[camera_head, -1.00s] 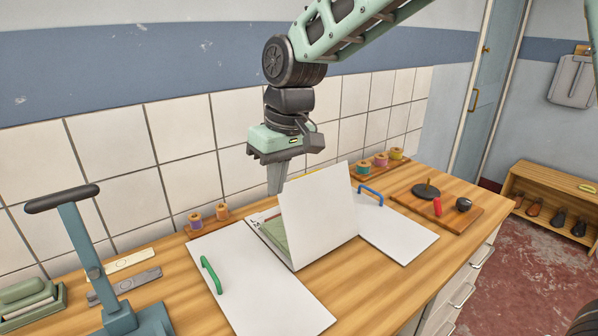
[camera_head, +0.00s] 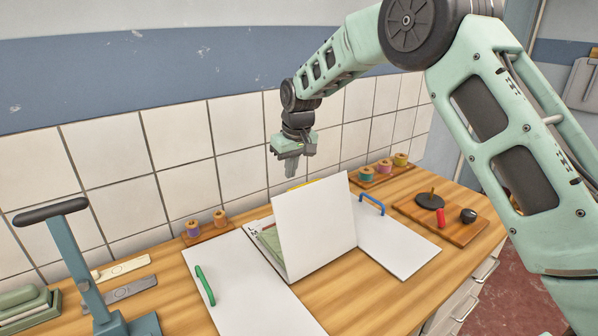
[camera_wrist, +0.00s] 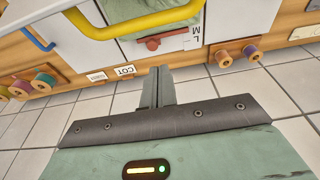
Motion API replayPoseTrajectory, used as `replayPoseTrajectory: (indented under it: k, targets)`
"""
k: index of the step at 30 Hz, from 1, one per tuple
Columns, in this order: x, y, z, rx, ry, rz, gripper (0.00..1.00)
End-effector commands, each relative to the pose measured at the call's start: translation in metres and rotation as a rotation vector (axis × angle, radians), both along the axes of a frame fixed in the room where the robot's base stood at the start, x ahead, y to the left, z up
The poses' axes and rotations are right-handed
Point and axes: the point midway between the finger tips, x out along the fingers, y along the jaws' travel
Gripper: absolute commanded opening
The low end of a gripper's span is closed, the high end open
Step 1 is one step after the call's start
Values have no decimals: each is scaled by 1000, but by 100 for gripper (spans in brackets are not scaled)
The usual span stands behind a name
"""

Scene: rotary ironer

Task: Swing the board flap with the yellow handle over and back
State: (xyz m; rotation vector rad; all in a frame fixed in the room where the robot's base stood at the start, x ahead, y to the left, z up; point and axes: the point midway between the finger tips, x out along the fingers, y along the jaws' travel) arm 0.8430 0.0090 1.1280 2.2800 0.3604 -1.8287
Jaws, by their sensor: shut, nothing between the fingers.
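The board flap (camera_head: 313,230) is a white panel standing steeply tilted in the middle of the counter, its plain side facing the head camera. A strip of its yellow handle (camera_head: 303,184) shows just above its top edge; the flap hides the rest. In the wrist view the yellow handle (camera_wrist: 135,27) spans the upper part as a curved bar. My gripper (camera_head: 292,174) is shut and empty, pointing down above and behind the flap, near the tiled wall. In the wrist view its fingertips (camera_wrist: 158,72) are together, apart from the handle.
A white flap with a green handle (camera_head: 205,286) lies flat at left, and one with a blue handle (camera_head: 372,204) lies at right. Thread spools (camera_head: 220,218) stand behind. A wooden board (camera_head: 470,230) with small tools is at right. A blue-grey lever press (camera_head: 75,262) stands at left.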

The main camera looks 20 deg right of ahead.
Motion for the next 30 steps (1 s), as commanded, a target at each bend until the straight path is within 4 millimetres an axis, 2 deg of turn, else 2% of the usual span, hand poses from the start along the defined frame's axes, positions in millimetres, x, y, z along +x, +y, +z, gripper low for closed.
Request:
replayPoseTrajectory:
  k: [2,3,6,12,30]
  targets:
    - [2,1,-14,-1,4,0,0]
    - [-6,-2,-7,-1,2,0,0]
    - [-18,-6,-6,0,1,0,0]
    - [-33,-10,-6,0,1,-1,0]
    - [-36,-11,-7,6,-15,0,0]
